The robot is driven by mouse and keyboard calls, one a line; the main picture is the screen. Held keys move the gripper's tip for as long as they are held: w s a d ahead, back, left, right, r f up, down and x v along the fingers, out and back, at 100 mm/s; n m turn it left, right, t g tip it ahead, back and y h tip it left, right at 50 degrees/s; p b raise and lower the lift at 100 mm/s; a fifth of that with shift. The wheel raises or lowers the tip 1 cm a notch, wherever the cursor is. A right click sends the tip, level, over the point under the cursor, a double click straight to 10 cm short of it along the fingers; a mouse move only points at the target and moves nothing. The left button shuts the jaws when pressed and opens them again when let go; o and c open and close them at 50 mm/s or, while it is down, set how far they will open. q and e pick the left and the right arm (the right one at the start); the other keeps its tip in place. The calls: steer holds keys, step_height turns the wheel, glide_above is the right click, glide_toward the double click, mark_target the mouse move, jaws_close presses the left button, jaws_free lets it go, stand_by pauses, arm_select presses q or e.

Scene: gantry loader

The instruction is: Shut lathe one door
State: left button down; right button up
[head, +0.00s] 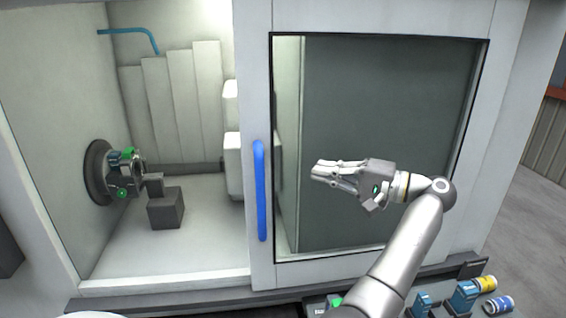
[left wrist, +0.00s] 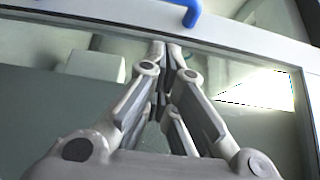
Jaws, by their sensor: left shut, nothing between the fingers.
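The lathe door (head: 258,100) is a pale sliding panel with a large dark window (head: 385,110). It stands open, with the lathe interior uncovered to its left. A vertical blue handle (head: 261,190) is on the door's left edge; part of it shows at the top of the left wrist view (left wrist: 188,10). My left gripper (head: 316,171) is in front of the window, to the right of the handle and apart from it, its fingers pointing left. The fingers (left wrist: 166,48) are shut and empty. My right gripper is not in view.
Inside the lathe are a round chuck (head: 98,172) with green-marked jaws, a dark block (head: 166,208) and a bent blue pipe (head: 130,31). Grey floor is clear at far right.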

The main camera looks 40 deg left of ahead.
mark_target(283, 169)
arm_select(q)
steer(key=p+x, duration=0.1)
steer(key=x, duration=0.1)
steer(key=p+x, duration=0.1)
steer(key=x, duration=0.3)
steer(key=shift+s+r+p, duration=0.1)
steer(key=shift+r+p, duration=0.25)
steer(key=shift+p, duration=0.05)
steer(key=s+p, duration=0.1)
steer(key=s+a+p, duration=0.1)
steer(key=shift+s+a+f, duration=0.2)
steer(key=shift+s+a, duration=0.05)
steer(key=shift+a, duration=0.05)
steer(key=shift+s+a, duration=0.1)
steer(key=shift+s, duration=0.35)
steer(key=shift+f, duration=0.1)
steer(key=shift+a, duration=0.1)
